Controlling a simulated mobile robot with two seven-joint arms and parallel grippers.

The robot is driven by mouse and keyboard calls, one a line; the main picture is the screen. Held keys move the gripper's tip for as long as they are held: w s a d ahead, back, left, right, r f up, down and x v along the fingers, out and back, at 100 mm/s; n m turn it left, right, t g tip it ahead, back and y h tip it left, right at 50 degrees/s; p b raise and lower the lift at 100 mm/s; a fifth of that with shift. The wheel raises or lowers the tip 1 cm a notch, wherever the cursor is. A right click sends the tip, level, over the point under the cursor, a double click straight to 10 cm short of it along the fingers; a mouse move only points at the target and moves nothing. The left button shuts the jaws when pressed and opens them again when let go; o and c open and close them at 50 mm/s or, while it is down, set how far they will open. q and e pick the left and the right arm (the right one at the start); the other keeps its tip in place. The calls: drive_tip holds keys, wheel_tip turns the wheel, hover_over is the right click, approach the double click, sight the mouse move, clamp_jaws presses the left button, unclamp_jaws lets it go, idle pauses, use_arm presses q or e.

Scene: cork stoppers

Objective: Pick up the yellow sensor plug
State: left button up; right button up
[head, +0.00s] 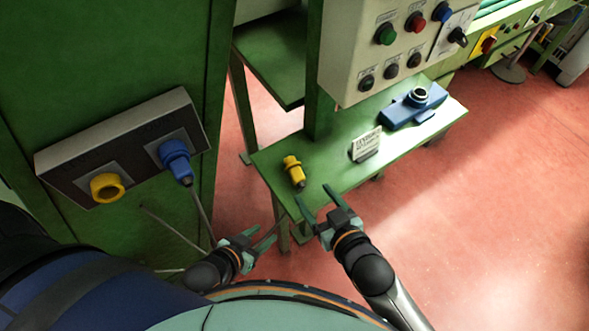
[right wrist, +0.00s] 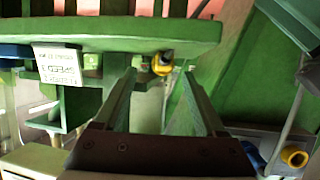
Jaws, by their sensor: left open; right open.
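The yellow sensor plug (head: 294,170) lies on the green shelf table, near its left front edge. It also shows in the right wrist view (right wrist: 162,65), between and beyond the fingertips. My right gripper (head: 314,197) is open and empty, just in front of the table edge and short of the plug. My left gripper (head: 258,238) is open and lower to the left, apart from the plug, with a grey cable near it. A yellow socket (head: 107,187) sits on the wall box at left, beside a blue plug (head: 176,160) seated in its socket.
The green table (head: 330,180) also carries a small printed sign (head: 366,145) and a blue device (head: 413,105) to the right of the plug. A control panel (head: 385,50) with buttons hangs above. A green post stands behind the plug. Red floor is open at right.

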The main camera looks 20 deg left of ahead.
sight(301, 182)
drive_tip(key=shift+s+a+x, duration=0.15)
drive_tip(key=shift+a+x, duration=0.05)
drive_tip(key=shift+x, duration=1.5)
drive_tip(key=shift+s+a+x, duration=0.1)
drive_tip(key=shift+a+x, duration=0.1)
drive_tip(key=shift+x, duration=1.55)
drive_tip(key=shift+r, duration=0.2)
drive_tip(key=shift+c, duration=0.3)
clamp_jaws()
